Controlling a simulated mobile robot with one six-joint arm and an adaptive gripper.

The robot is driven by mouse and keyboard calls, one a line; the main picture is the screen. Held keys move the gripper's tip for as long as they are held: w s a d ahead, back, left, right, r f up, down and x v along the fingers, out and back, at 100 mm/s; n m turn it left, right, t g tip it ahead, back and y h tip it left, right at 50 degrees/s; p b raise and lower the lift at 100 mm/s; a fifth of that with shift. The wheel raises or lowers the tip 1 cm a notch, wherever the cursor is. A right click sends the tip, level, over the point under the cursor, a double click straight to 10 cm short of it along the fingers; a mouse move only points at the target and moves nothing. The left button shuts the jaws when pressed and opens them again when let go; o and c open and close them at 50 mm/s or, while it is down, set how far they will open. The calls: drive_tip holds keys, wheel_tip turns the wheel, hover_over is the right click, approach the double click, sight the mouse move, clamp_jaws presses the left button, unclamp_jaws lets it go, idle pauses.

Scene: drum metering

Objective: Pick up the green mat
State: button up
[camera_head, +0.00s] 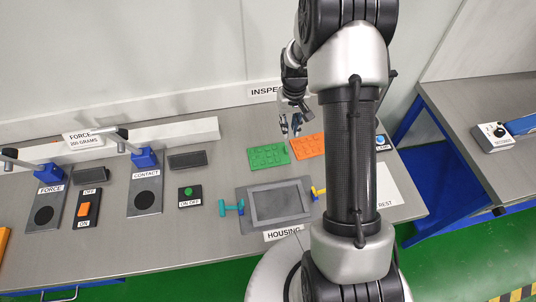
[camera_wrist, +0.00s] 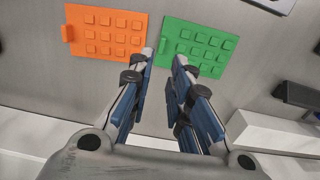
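The green mat (camera_head: 268,156) lies flat on the grey table, a rectangle with raised square bumps. In the wrist view the green mat (camera_wrist: 197,47) is just beyond my fingertips, right of centre. An orange mat (camera_head: 308,145) of the same kind lies to its right in the head view; in the wrist view the orange mat (camera_wrist: 106,31) is at the left. My gripper (camera_head: 290,127) hangs above and behind the mats. In the wrist view my gripper (camera_wrist: 164,57) has its two fingers apart with nothing between them. I cannot tell its exact height above the mat.
A dark housing (camera_head: 275,204) with teal (camera_head: 231,208) and yellow (camera_head: 318,192) clamp handles stands in front of the mats. A green-button box (camera_head: 189,196) and the contact station (camera_head: 146,190) are to the left. A white rest sheet (camera_head: 386,186) lies right. My arm hides part of the table.

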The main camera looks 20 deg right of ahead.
sight(286, 148)
wheel_tip(286, 148, down, 12)
drive_tip(key=shift+w+a+b, duration=0.15)
drive_tip(key=shift+b, duration=0.85)
drive_tip(key=shift+c, duration=0.3)
clamp_jaws()
